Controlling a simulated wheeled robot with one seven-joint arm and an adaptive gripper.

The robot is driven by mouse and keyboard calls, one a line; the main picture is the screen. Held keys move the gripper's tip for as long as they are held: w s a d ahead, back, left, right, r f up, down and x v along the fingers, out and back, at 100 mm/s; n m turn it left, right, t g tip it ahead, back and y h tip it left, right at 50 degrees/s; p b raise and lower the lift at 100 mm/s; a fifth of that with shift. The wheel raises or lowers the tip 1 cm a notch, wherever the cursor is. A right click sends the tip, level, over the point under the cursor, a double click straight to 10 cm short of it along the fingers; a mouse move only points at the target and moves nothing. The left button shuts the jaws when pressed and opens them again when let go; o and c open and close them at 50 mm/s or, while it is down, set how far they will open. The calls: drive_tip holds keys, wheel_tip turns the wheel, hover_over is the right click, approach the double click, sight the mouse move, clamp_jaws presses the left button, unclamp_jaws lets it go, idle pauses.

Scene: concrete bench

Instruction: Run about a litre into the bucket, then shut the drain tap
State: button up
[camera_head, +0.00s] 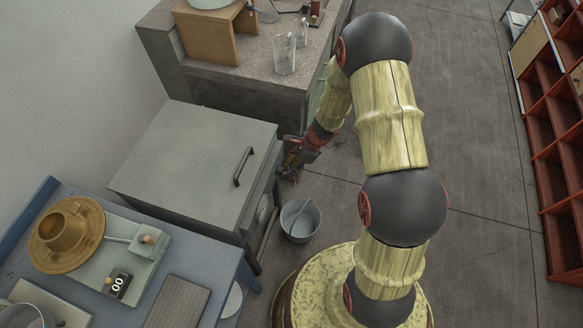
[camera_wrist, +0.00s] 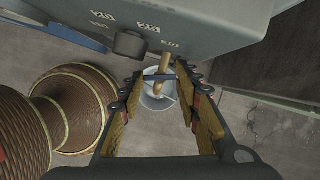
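A grey bucket (camera_head: 300,221) stands on the floor beside the grey tank (camera_head: 195,170). In the wrist view the pale bucket (camera_wrist: 151,101) shows below, between my fingers. A brass-coloured tap (camera_wrist: 165,63) hangs from the tank's underside, with a blue lever (camera_wrist: 152,77) across it. A tan streak runs down over the bucket; I cannot tell whether it is spout or liquid. My gripper (camera_wrist: 161,78) is open, its fingertips on either side of the lever; contact is unclear. In the head view my gripper (camera_head: 291,170) is at the tank's right side, above the bucket. The water level is unclear.
A blue bench (camera_head: 195,268) with a brass-coloured pot (camera_head: 62,228) and a small display (camera_head: 117,284) is at lower left. A stone counter (camera_head: 240,80) with glassware is behind. Red shelves (camera_head: 545,130) stand at right. Floor between is clear.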

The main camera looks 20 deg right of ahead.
drive_tip(key=c, duration=0.4)
drive_tip(key=shift+s+a+m+t+h+b, duration=0.15)
drive_tip(key=shift+m+t+b, duration=0.25)
drive_tip(key=shift+m, duration=0.55)
drive_tip(key=shift+d+m+t+h+b, duration=0.1)
drive_tip(key=shift+m+t+h+b, duration=0.3)
drive_tip(key=shift+m, duration=0.55)
drive_tip(key=o, duration=0.8)
drive_tip(key=shift+o, duration=0.2)
drive_tip(key=shift+r, duration=0.1)
drive_tip(key=v, duration=1.1)
drive_tip(key=shift+d+r, duration=0.25)
drive_tip(key=shift+r, duration=0.05)
